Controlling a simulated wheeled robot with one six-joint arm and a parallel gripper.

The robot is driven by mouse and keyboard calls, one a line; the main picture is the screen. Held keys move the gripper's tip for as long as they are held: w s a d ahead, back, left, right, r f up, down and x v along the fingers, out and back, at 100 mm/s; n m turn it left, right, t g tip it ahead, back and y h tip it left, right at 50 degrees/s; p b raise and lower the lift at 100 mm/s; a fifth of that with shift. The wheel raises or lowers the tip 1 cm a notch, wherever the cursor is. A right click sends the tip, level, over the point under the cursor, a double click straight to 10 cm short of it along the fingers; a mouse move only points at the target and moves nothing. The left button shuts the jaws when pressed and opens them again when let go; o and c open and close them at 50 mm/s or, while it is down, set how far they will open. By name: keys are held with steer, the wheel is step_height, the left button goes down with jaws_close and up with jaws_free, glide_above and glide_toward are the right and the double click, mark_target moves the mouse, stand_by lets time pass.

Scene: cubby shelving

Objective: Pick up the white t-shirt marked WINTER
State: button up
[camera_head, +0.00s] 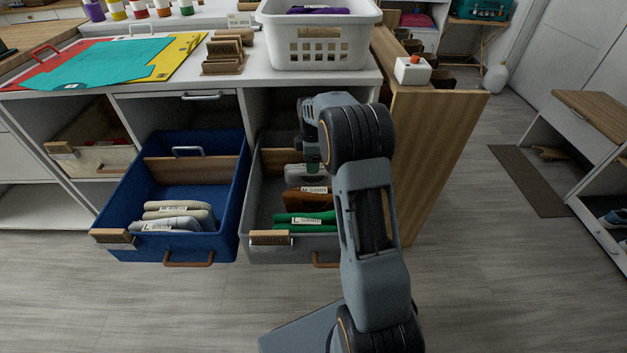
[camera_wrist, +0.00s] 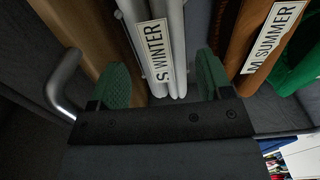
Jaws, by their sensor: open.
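The white t-shirt (camera_wrist: 178,30), folded, with a label (camera_wrist: 157,50) reading S WINTER, stands in the grey drawer bin (camera_head: 262,215). It also shows, partly hidden by my arm, in the head view (camera_head: 300,172). My gripper (camera_wrist: 163,82) is open over the bin. Its green fingertips sit one on each side of the white shirt in the wrist view, with visible gaps. I cannot tell how deep they reach.
A brown shirt (camera_wrist: 242,40) labelled M SUMMER and a green shirt (camera_wrist: 300,70) stand right of the white one in the wrist view. A wooden divider (camera_wrist: 75,30) and metal handle (camera_wrist: 62,85) are at left. A blue bin (camera_head: 125,200) is alongside.

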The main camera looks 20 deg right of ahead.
mark_target(313, 177)
steer(key=shift+f+b, duration=1.45)
steer(key=shift+f, duration=1.3)
steer(key=shift+r, duration=0.1)
steer(key=shift+c, duration=0.4)
steer(key=c, duration=0.7)
